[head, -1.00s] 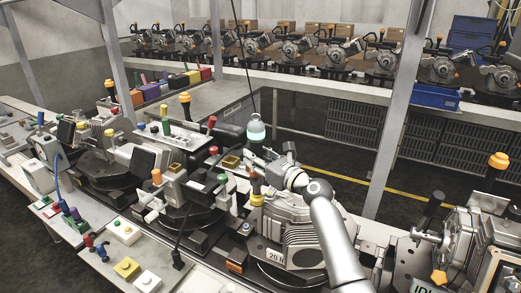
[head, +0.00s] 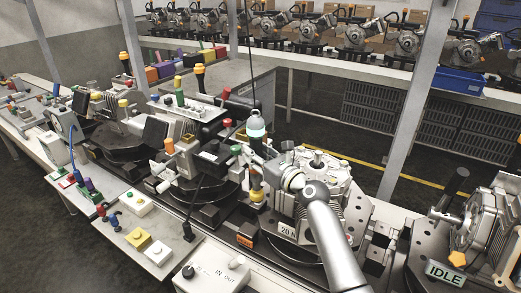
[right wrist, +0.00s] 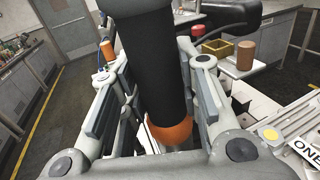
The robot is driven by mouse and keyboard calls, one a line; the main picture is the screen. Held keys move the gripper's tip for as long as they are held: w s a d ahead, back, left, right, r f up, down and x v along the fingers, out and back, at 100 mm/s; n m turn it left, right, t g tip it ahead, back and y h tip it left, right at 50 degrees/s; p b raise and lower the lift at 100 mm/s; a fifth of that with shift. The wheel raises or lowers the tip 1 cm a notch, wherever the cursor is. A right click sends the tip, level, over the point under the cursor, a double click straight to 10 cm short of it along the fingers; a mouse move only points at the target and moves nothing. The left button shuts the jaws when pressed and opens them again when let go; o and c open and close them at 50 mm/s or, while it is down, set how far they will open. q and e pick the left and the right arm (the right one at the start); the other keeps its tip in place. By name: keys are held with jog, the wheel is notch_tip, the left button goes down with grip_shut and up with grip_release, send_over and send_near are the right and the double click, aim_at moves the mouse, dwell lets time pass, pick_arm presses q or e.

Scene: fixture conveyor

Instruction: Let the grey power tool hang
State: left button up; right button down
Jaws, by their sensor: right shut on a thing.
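The grey power tool (head: 255,117) hangs upright on a dark cable in the head view. It has a grey top and a glowing pale green band. My right gripper (head: 258,162) is shut around its black handle, below the band. In the right wrist view the black handle (right wrist: 150,65) with an orange ring at its lower end stands between the fingers of my right gripper (right wrist: 155,95). The tool's top is out of the wrist view. My left gripper is not in view.
A grey machine housing marked 20 N (head: 325,185) stands right beside the tool. Fixtures with coloured knobs (head: 180,165) crowd the left. An IN/OUT box (head: 212,270) sits at the front. A grey post (head: 408,110) rises behind on the right.

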jog(key=s+a+f+b, duration=0.2)
jog(key=a+f+b, duration=0.2)
jog(key=f, duration=0.2)
jog(key=shift+s+f, duration=0.15)
jog(key=shift+s, duration=0.05)
dwell(0.4)
dwell(0.6)
jog(key=c, duration=1.4)
grip_release()
jog(key=shift+o, duration=0.5)
jog(key=o, duration=0.5)
